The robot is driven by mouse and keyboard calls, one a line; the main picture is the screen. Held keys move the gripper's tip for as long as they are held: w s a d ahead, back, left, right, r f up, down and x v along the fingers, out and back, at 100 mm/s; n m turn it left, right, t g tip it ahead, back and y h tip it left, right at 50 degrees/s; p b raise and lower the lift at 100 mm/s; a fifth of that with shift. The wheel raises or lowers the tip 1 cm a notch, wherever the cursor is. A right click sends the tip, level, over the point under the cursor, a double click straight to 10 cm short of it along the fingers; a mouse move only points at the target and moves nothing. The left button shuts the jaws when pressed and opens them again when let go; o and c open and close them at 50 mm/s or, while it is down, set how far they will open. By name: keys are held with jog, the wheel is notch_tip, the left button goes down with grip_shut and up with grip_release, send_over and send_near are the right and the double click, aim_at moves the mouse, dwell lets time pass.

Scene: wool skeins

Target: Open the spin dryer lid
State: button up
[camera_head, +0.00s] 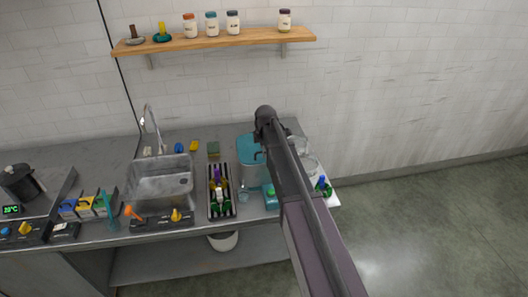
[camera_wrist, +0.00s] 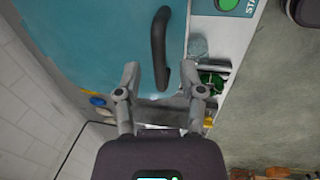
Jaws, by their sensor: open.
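The spin dryer (camera_head: 250,150) is a teal box on the counter, right of the sink, partly hidden by my arm. Its teal lid (camera_wrist: 95,45) fills the upper left of the wrist view and looks closed. A dark curved handle (camera_wrist: 158,40) stands on the lid. My gripper (camera_wrist: 161,72) is open, with one finger to each side of the handle's near end in the picture. I cannot tell whether either finger touches it. In the head view my gripper (camera_head: 265,116) is over the dryer, its fingers hard to make out.
A black rack (camera_head: 209,200) with coloured skeins stands left of the dryer; a small glass (camera_wrist: 198,47) is beside it. A green button (camera_wrist: 225,4) sits by a "STA" label. The sink (camera_head: 160,184) is further left. A wooden shelf (camera_head: 255,38) with jars hangs above.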

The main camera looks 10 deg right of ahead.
jog(key=shift+c, duration=0.2)
grip_shut()
jog(key=shift+d+r, duration=0.15)
